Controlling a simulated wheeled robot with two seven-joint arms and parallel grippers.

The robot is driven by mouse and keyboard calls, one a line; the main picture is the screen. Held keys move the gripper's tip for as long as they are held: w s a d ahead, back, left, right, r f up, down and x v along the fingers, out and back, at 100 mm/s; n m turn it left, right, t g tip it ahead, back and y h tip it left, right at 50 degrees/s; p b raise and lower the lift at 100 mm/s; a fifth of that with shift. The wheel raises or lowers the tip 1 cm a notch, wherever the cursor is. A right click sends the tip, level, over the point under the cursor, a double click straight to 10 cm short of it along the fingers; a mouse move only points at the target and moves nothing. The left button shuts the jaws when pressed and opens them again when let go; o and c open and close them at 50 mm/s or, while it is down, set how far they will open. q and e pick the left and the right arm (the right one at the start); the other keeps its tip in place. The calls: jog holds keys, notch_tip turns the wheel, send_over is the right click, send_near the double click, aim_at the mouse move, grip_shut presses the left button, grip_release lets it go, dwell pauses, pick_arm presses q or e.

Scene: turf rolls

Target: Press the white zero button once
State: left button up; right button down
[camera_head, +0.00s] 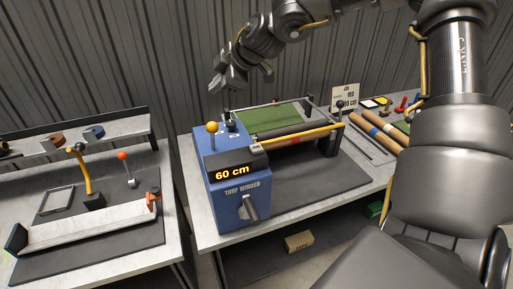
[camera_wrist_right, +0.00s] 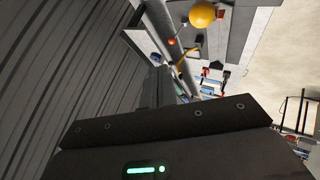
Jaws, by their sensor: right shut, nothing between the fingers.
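The blue turf winder (camera_head: 233,165) stands on the table, its display (camera_head: 234,172) reading "60 cm" in orange. A yellow ball-topped lever (camera_head: 212,128) rises from its top, and a dark knob (camera_head: 249,207) is on its front. A small pale spot (camera_head: 232,135) on its top, behind the lever, may be the white zero button; it is too small to be sure. My right gripper (camera_head: 227,84) is shut and empty, above and behind the winder, apart from it. In the right wrist view the yellow ball (camera_wrist_right: 203,14) shows near the top edge. My left gripper is out of view.
Green turf (camera_head: 268,120) lies in the winder's frame, with a yellow bar (camera_head: 306,135) along it. A sign (camera_head: 345,96) stands behind. Brown rolls (camera_head: 378,132) lie at right. A left bench (camera_head: 110,238) holds a tray and levers. A corrugated wall (camera_head: 150,60) is close behind my gripper.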

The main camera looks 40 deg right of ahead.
dwell(0.5)
jog(key=b, duration=1.1)
send_over(260, 148)
jog(key=w, duration=0.2)
jog(key=shift+s+a+f, duration=0.1)
jog(key=shift+f, duration=1.85)
jog(key=shift+s+a+f, duration=0.1)
jog(key=shift+a+f, duration=0.05)
jog(key=shift+f, duration=1.85)
jog(key=shift+s+a+f, duration=0.1)
jog(key=shift+f, duration=1.85)
jog(key=shift+s+d+f+b, duration=0.25)
jog(key=shift+s+f+b, duration=0.1)
jog(key=shift+f, duration=0.1)
jog(key=shift+s+d+f+b, duration=0.2)
jog(key=shift+s+f, duration=0.15)
jog(key=shift+f, duration=0.1)
jog(key=shift+r, duration=0.2)
notch_tip(260, 148, up, 5)
jog(key=p, duration=0.3)
jog(key=shift+f+p, duration=0.1)
jog(key=shift+p, duration=0.25)
